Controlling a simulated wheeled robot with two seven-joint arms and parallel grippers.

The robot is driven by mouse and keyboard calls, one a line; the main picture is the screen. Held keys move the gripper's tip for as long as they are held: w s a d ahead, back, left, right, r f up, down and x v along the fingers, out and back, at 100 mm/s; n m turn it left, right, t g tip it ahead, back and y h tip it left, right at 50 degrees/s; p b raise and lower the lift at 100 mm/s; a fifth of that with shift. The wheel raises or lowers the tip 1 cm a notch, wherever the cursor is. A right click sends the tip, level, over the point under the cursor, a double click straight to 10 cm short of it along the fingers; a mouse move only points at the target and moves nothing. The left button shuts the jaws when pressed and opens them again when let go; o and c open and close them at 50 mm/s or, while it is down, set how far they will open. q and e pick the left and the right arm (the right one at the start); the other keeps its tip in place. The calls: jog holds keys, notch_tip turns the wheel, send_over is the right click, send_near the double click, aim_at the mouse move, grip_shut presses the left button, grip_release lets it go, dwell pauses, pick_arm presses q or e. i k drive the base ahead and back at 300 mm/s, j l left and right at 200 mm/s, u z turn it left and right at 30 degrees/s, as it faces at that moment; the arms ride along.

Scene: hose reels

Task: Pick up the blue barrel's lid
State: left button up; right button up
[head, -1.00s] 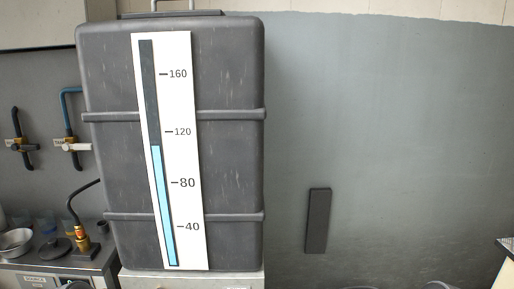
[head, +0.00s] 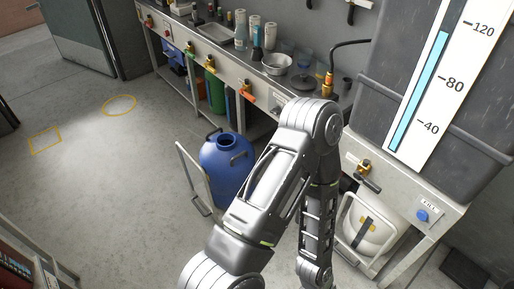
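The blue barrel (head: 232,170) stands on the floor in the middle of the head view, in front of the counter and partly behind my arm. It has dark handles and a round opening or cap at its top; I cannot tell whether a lid is on it. A dark round disc with a small knob, like a lid (head: 302,84), lies on the counter; I cannot tell whether it belongs to the barrel. One of my arms rises from the bottom, bends, and runs down out of the picture. Neither gripper shows.
A metal frame (head: 193,178) stands at the barrel's left. The counter (head: 215,57) holds a metal bowl (head: 277,64) and bottles. A dark gauge tank (head: 440,115) sits on a stand at right, above a white container (head: 366,228). The floor at left is open, with yellow markings.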

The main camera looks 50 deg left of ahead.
aim_at(304, 81)
jog(key=u, duration=2)
